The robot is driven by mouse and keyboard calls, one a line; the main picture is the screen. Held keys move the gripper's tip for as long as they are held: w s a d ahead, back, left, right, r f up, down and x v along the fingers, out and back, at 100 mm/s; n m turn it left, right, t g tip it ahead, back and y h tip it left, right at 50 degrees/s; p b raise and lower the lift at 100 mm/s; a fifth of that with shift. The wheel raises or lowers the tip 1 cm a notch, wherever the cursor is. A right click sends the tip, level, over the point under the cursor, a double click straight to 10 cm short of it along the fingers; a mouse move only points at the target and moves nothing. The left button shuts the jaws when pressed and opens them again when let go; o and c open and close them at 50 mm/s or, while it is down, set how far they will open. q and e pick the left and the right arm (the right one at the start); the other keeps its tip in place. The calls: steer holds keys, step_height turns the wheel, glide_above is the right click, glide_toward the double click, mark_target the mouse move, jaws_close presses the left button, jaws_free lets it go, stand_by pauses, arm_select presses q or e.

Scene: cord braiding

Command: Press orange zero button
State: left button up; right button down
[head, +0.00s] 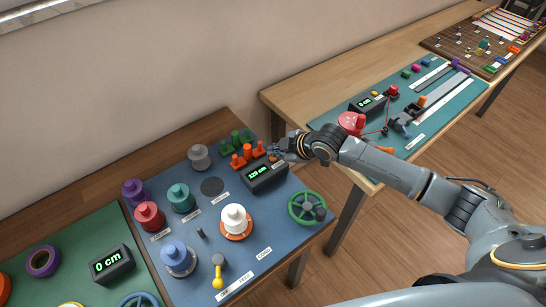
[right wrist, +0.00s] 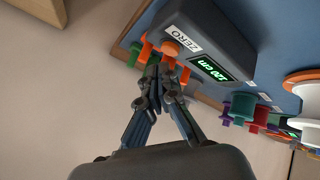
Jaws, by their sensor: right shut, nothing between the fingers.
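The orange zero button (right wrist: 170,48) shows in the right wrist view beside the white ZERO label (right wrist: 194,32), close to the dark counter box (right wrist: 215,35). My right gripper (right wrist: 160,68) is shut and empty, its fingertips just short of the button in that picture; I cannot tell whether they touch it. In the head view my right gripper (head: 275,151) is at the back of the blue board, by the counter box (head: 266,177) with its green cm reading. The button is small and partly hidden there. My left gripper is not in view.
A white spool (head: 236,220) and a green handwheel (head: 307,208) are nearer on the blue board (head: 200,240). Another table with a teal board (head: 440,110) stands to the right.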

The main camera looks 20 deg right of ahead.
mark_target(275, 160)
stand_by(0.3)
steer(key=shift+f, duration=0.4)
steer(key=shift+f, duration=0.45)
stand_by(0.7)
steer(key=shift+r+p, duration=0.7)
steer(key=shift+r, duration=0.15)
step_height(275, 160, up, 5)
steer(key=p, duration=0.5)
steer(key=shift+r, duration=0.1)
stand_by(0.5)
